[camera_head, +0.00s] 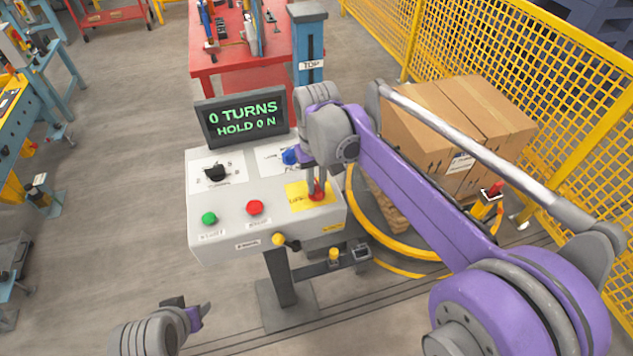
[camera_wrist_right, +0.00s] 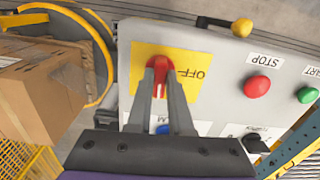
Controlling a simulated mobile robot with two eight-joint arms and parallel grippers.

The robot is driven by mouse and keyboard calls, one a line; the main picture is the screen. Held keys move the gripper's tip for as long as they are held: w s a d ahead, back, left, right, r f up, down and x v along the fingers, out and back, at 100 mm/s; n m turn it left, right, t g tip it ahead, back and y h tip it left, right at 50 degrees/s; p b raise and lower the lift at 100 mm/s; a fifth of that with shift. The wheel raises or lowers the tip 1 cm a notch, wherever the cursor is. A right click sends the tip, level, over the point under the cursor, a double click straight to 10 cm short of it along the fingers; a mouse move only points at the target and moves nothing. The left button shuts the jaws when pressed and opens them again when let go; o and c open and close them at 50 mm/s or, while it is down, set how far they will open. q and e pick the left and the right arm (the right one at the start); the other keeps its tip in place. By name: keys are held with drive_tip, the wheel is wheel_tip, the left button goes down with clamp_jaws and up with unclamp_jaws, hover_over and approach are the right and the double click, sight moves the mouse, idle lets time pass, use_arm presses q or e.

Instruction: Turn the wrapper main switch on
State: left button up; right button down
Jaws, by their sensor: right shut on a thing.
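The main switch (camera_wrist_right: 158,86) is a red rotary knob on a yellow plate (camera_wrist_right: 190,57), with the word OFF printed beside it in the right wrist view. The same red knob (camera_head: 318,187) shows on the right part of the grey control panel (camera_head: 233,236) in the head view. My right gripper (camera_wrist_right: 160,66) reaches down onto the knob and is shut on it, one finger on each side. The fingers hide part of the knob and plate. My left gripper (camera_head: 196,314) is low at the bottom left, away from the panel; its jaw opening is unclear.
The panel also carries a green button (camera_head: 208,218), a red stop button (camera_head: 255,208), a black selector (camera_head: 215,173), a blue knob (camera_head: 290,157) and a yellow-tipped lever (camera_head: 279,239). A display (camera_head: 243,121) reads 0 TURNS. Boxes (camera_head: 446,125) and a yellow fence (camera_head: 560,65) stand right.

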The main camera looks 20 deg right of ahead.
sight(317, 186)
drive_tip(key=shift+m, duration=0.5)
drive_tip(key=c, duration=0.8)
unclamp_jaws()
wheel_tip(317, 186, up, 11)
drive_tip(key=shift+f+p, duration=0.1)
drive_tip(key=shift+p, duration=0.25)
